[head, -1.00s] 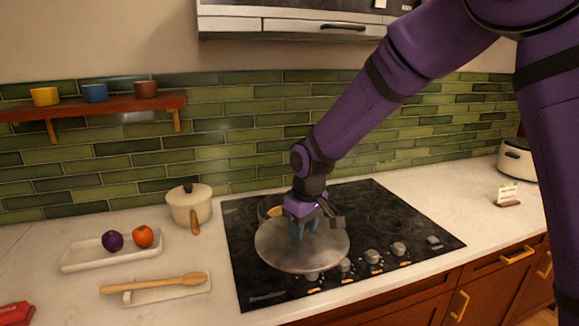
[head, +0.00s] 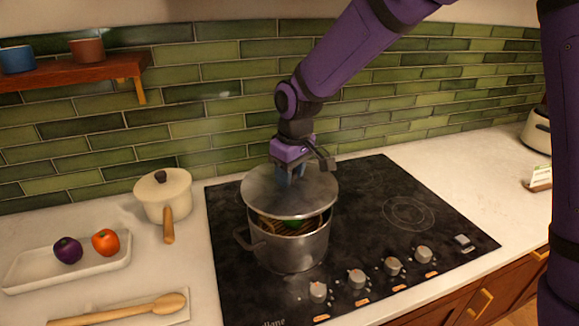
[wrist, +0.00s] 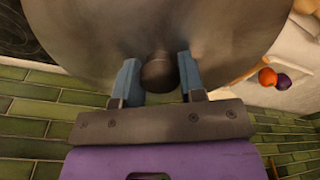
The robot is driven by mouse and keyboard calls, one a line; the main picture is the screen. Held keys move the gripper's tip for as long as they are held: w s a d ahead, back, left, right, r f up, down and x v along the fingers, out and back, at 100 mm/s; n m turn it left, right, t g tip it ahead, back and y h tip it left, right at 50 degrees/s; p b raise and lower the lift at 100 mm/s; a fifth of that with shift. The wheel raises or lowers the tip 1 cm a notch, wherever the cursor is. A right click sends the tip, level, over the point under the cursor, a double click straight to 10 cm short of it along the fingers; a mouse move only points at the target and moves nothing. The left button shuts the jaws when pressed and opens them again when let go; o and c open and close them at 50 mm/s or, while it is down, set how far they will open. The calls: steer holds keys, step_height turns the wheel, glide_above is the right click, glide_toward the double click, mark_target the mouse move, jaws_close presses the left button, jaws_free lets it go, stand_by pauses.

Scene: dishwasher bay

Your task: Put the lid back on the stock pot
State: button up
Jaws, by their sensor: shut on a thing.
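The stock pot (head: 290,250) is a steel pot standing on the left part of the black cooktop. Something yellow-brown and green shows inside it. The round steel lid (head: 270,200) is held above the pot, tilted and set toward the back left, so the front of the opening shows. My gripper (head: 291,172) is over the lid with its blue fingers at the lid's dark knob. In the wrist view the knob (wrist: 159,72) sits between the two fingers, and the lid (wrist: 90,35) fills the top of the picture. Whether the lid touches the pot's rim is unclear.
A cream saucepan (head: 163,198) stands left of the cooktop (head: 370,230). A white tray (head: 105,268) holds a purple and an orange vegetable. A wooden spoon (head: 130,308) lies in front. Knobs line the cooktop's front right. The cooktop's right side is clear.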

steer(key=shift+f, duration=2.55)
steer(key=shift+s+f, duration=0.1)
steer(key=shift+f, duration=0.05)
stand_by(0.3)
steer(key=o, duration=1.6)
steer(key=shift+o, duration=0.2)
steer(key=shift+r, duration=3.5)
